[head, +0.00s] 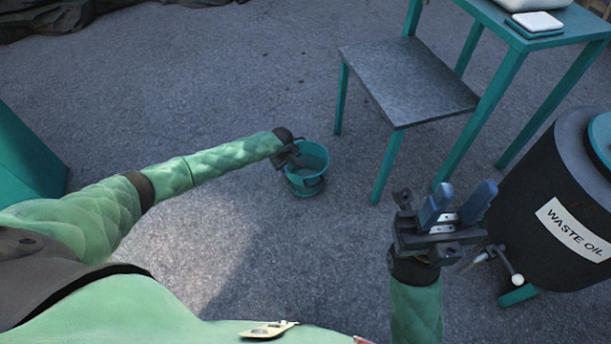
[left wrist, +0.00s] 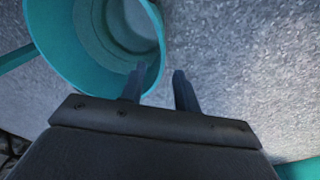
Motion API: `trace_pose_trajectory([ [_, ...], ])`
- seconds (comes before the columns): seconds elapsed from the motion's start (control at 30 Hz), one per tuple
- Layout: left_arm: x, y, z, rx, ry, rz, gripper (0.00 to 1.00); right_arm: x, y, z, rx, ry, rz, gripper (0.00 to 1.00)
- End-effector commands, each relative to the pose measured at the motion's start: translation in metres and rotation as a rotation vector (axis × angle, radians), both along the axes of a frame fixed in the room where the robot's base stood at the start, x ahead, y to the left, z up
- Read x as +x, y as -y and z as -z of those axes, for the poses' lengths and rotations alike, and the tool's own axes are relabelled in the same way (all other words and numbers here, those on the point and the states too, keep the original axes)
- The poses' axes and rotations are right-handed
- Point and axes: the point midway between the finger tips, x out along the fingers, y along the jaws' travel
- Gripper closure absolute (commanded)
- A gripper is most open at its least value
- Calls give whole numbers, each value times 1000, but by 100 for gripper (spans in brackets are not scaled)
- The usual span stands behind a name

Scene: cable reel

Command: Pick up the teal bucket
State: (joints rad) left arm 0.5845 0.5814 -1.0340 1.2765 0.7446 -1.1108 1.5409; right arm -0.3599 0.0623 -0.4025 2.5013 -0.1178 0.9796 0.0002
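The teal bucket (head: 308,183) stands upright on the asphalt, near the middle of the head view. Its rim and inside fill the upper left of the left wrist view (left wrist: 70,60). My left gripper (head: 293,160) is at the bucket's left rim. In the left wrist view its two fingers (left wrist: 160,75) are apart, with part of the bucket's rim between them; one finger overlaps the bucket's opening and the other is outside it. I cannot tell whether either touches. My right gripper (head: 463,192) is open and empty, well to the right of the bucket.
A teal-framed step or low table (head: 410,80) with a grey top stands behind and right of the bucket, joined to a taller teal table (head: 520,25). A dark waste oil drum (head: 550,220) stands right of my right gripper. A teal box (head: 25,160) is at the left.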

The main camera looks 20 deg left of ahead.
Motion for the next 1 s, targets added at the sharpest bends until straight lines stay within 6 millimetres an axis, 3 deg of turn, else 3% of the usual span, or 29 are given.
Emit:
trace_pose_trajectory([
  [0.7,15,-4,73,2,0,-8,68,1,-7,15,41,22,-65,64],
  [1.0,16,-4,76,2,1,-6,68,1,-7,13,43,26,-71,64],
])
